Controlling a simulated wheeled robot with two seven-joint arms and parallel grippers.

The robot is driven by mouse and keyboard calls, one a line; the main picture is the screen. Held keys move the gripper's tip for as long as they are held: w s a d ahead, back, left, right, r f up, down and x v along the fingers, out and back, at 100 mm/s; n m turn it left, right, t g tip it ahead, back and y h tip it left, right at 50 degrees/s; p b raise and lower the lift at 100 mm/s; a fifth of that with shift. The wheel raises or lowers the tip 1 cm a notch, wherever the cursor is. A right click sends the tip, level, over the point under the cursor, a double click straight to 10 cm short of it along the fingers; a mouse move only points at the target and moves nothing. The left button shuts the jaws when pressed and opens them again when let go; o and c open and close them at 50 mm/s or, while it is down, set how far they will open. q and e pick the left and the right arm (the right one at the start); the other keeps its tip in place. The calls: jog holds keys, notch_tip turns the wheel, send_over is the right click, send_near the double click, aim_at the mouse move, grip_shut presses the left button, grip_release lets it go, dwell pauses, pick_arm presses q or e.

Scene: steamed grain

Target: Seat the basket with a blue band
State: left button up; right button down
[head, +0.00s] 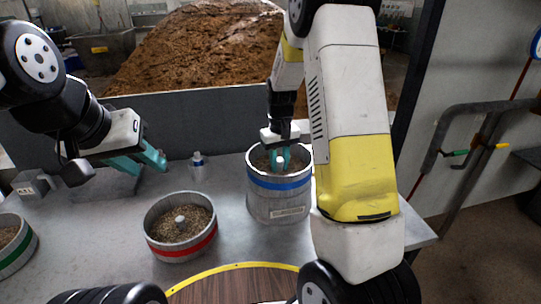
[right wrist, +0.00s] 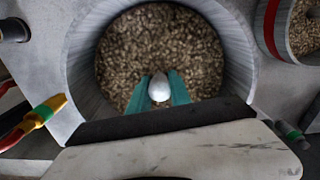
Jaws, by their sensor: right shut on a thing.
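The basket with a blue band (head: 280,183) stands right of centre in the head view, upright, with brown grain (right wrist: 150,40) inside. Below the band is a grey wall with a small label; I cannot tell whether that is the basket's own wall or a holder under it. My right gripper (head: 281,158) reaches down into it and is shut on the pale knob (right wrist: 160,87) at its middle, with teal fingers on both sides in the right wrist view (right wrist: 160,90). My left gripper (head: 140,163) is open and empty above the table at left.
A basket with a red band (head: 205,245) stands left of the blue one, and one with a green band (head: 18,258) at the far left. A small bottle (head: 198,168) stands behind. A wooden disc with a yellow rim (head: 235,268) is at the front. A low wall (head: 190,115) bounds the back.

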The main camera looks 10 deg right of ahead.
jog(key=c, duration=1.1)
grip_release()
jog(key=shift+f, duration=0.1)
notch_tip(320, 180, up, 8)
jog(key=shift+s+r, duration=0.1)
jog(key=s+r+t, duration=0.2)
jog(key=s+r, duration=0.2)
jog(key=s, duration=0.4)
jog(key=s+a+r+m+t+y, duration=0.1)
jog(key=s+r+t, duration=0.1)
jog(key=s+r, duration=0.3)
jog(key=s+a+r+t+y, duration=0.1)
jog(key=s+r, duration=0.3)
jog(key=s, duration=0.7)
jog(key=shift+r+m+t, duration=0.2)
jog(key=shift+m+t, duration=0.1)
jog(key=shift+t, duration=0.3)
